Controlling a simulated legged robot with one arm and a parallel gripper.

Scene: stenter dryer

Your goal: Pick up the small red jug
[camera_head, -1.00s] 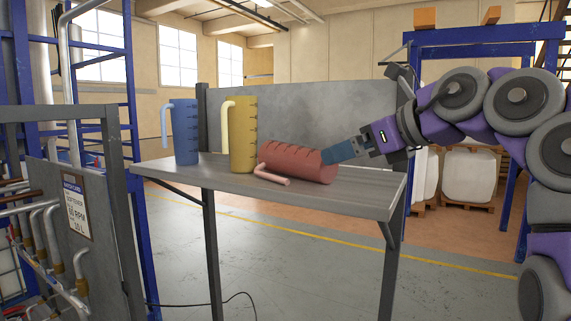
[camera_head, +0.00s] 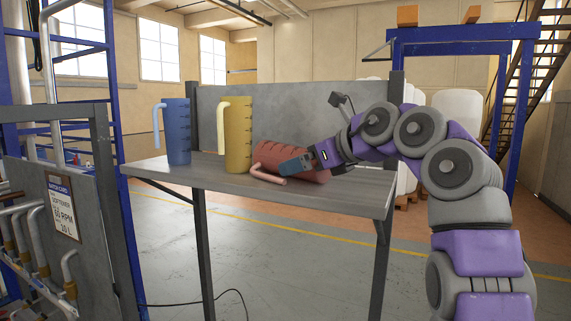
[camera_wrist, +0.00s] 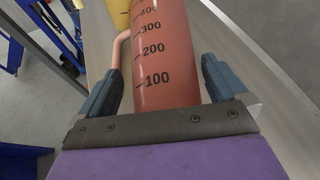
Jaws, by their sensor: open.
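The red jug (camera_head: 284,158) lies on its side on the grey table (camera_head: 300,190), with its pink handle toward the front. My gripper (camera_head: 293,165) is at the jug's near side in the head view and covers part of it. In the wrist view my gripper (camera_wrist: 162,85) is open, with one blue finger on each side of the red jug (camera_wrist: 165,55). The jug's printed scale faces the wrist camera. The left finger is close to the handle (camera_wrist: 118,50); I cannot tell whether they touch.
A yellow jug (camera_head: 238,140) stands upright just left of the red jug, and a blue jug (camera_head: 177,130) stands farther left. A grey panel (camera_head: 300,115) rises behind the table. The table's front right part is clear.

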